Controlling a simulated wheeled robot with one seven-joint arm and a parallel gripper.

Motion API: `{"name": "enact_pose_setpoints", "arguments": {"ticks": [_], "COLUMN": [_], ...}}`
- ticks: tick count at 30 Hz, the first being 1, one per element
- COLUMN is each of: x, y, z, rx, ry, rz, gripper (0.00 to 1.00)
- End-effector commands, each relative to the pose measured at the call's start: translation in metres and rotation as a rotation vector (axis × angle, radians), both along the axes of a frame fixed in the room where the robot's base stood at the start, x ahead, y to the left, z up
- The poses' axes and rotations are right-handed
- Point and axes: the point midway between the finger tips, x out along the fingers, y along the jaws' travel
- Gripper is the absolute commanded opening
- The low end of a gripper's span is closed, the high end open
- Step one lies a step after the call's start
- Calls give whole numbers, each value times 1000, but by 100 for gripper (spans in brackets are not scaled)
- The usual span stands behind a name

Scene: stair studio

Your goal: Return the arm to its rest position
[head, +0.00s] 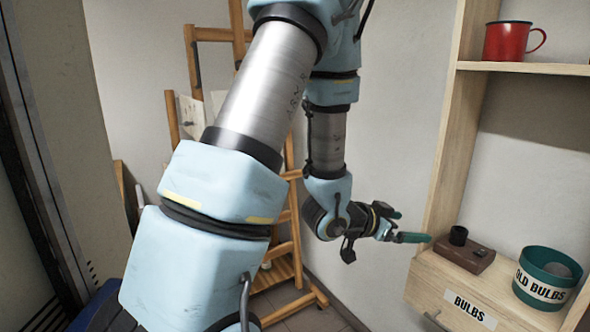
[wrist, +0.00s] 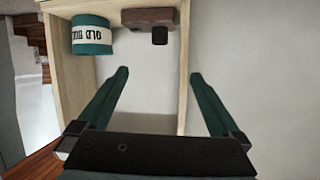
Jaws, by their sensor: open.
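My gripper (head: 412,227) is at the end of my bent arm, in front of the left side of the wooden shelf unit in the head view. Its green fingers point to the right, toward the shelf. In the wrist view my gripper (wrist: 158,76) has its two fingers spread wide with nothing between them, so it is open and empty. My arm fills the middle of the head view and hides part of the wall and easel behind it.
A brown block with a black socket (head: 463,254) and a green "OLD BULBS" tin (head: 546,279) stand on the shelf unit (head: 426,277) above a drawer labelled "BULBS" (head: 469,308). A red mug (head: 507,41) sits on the upper shelf. A wooden easel (head: 293,205) stands behind my arm.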

Motion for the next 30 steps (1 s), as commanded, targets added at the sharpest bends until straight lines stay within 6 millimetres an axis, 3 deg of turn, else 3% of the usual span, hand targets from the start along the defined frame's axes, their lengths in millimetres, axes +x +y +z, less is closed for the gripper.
{"name": "enact_pose_setpoints", "arguments": {"ticks": [4, 8, 11, 16, 19, 24, 30], "x": [39, 59, 56, 19, -10, -47, -58], "y": [57, 130, 187, 265, 291, 309, 312], "z": [-6, -13, -16, -14, -9, -2, 0], "rx": [157, 316, 417, 533, 568, 591, 597], "ry": [55, 175, 303, 572, 726, 903, 955], "rz": [203, 429, 595, 831, 921, 995, 1008], "gripper": [100, 100, 100, 100, 100, 100, 100]}}
